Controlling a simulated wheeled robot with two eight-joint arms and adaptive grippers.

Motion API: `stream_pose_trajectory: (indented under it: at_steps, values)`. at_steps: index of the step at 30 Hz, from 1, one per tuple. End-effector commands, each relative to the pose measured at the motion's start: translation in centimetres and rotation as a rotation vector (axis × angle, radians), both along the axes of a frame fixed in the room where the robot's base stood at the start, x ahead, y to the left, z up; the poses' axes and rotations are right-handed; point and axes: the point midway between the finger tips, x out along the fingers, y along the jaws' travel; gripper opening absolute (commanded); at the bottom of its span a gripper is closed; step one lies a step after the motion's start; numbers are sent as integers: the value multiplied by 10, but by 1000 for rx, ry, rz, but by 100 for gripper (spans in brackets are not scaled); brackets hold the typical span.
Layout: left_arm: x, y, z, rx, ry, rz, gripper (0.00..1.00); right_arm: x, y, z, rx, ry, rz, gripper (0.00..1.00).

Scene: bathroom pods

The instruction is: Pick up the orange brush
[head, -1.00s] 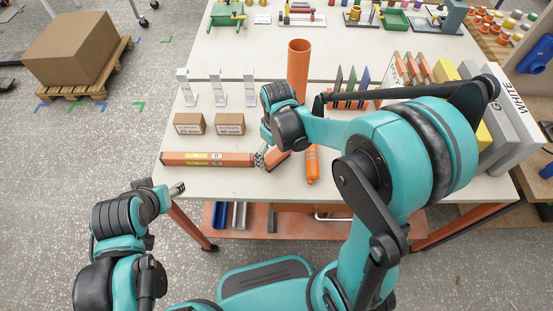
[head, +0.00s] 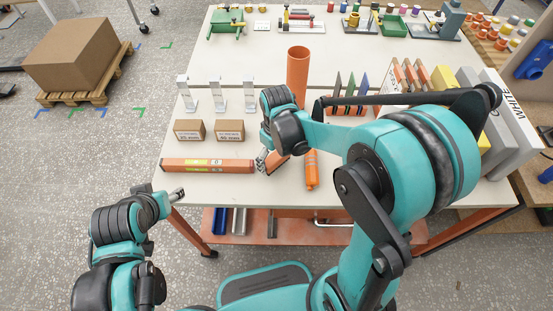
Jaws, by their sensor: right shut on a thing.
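My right gripper (head: 263,161) is low over the front part of the white table, between a long orange box and an orange tube. It is shut on the orange brush (head: 276,162), which shows as a short orange piece beside the fingers. The gripper and wrist hide the rest of the brush. I cannot tell whether it touches the table. My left gripper (head: 177,194) is off the table's front left corner, away from the brush, and too small to tell if it is open or shut.
The long orange box (head: 208,165) lies just left of the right gripper, the orange tube (head: 312,170) just right. Behind are two small cardboard boxes (head: 230,130), metal brackets (head: 250,95) and an upright orange pipe (head: 298,72). A rack of tools (head: 350,107) stands further right.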

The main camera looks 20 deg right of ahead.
Motion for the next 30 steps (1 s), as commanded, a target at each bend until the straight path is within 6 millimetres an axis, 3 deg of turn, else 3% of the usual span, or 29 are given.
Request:
stream_pose_trajectory:
  at_steps: [4,15,22,30]
  values:
    - [0,0,17,0,0,0,54,-2,-2,32,0,0,-1,60]
    - [0,0,42,0,0,0,54,-57,-53,72,0,0,-4,60]
    - [0,0,51,0,0,0,54,-77,-72,88,0,0,-2,60]
    - [0,0,54,0,0,0,54,-86,-80,93,0,0,0,60]
